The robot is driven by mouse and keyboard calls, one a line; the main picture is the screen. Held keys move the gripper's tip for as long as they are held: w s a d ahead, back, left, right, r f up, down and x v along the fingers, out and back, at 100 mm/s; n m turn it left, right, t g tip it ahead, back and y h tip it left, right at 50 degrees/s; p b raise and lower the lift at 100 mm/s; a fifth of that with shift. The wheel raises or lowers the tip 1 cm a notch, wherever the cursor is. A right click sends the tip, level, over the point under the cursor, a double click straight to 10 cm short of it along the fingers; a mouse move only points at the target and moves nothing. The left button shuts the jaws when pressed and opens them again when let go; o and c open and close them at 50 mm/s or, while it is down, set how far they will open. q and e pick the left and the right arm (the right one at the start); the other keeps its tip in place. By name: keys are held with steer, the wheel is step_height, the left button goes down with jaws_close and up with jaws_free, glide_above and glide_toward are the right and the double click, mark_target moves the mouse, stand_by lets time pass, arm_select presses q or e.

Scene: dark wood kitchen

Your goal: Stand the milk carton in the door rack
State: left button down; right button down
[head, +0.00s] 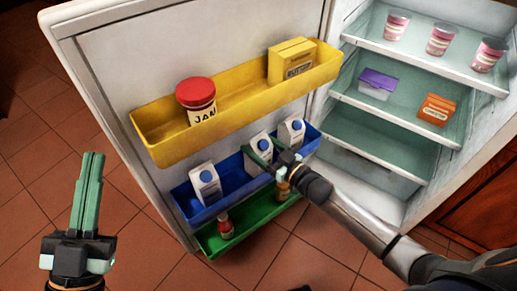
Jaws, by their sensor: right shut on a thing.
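The fridge door is open, with a blue door rack (228,204) in its middle. White milk cartons with blue caps stand in it: one at the left (206,186), a middle one (258,146), and one at the right (291,130). My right gripper (266,160) reaches in from the right and is shut on the middle carton, which looks roughly upright in the blue rack. Its lower part is hidden by the gripper and the rack front. My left gripper (90,158) is at the lower left, empty, its green fingers together, away from the door.
The yellow rack (240,110) above holds a red-lidded jam jar (197,98) and a yellow box (291,60). The green rack (262,225) below holds a red-capped bottle (225,225) and another bottle (283,189). Fridge shelves with cups (441,40) and boxes are at right.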

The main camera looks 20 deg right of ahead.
arm_select(q)
steer(key=shift+s+d+r+m+h, duration=0.15)
steer(key=shift+s+r+m+h, duration=0.7)
steer(key=shift+r+h, duration=0.3)
arm_select(e)
steer(key=shift+f, duration=0.4)
arm_select(q)
steer(key=shift+s, duration=0.15)
arm_select(e)
steer(key=shift+f, duration=0.1)
jaws_free()
steer(key=shift+f, duration=0.2)
arm_select(q)
steer(key=shift+s+r, duration=0.1)
steer(key=shift+r, duration=0.05)
arm_select(e)
steer(key=shift+r, duration=0.15)
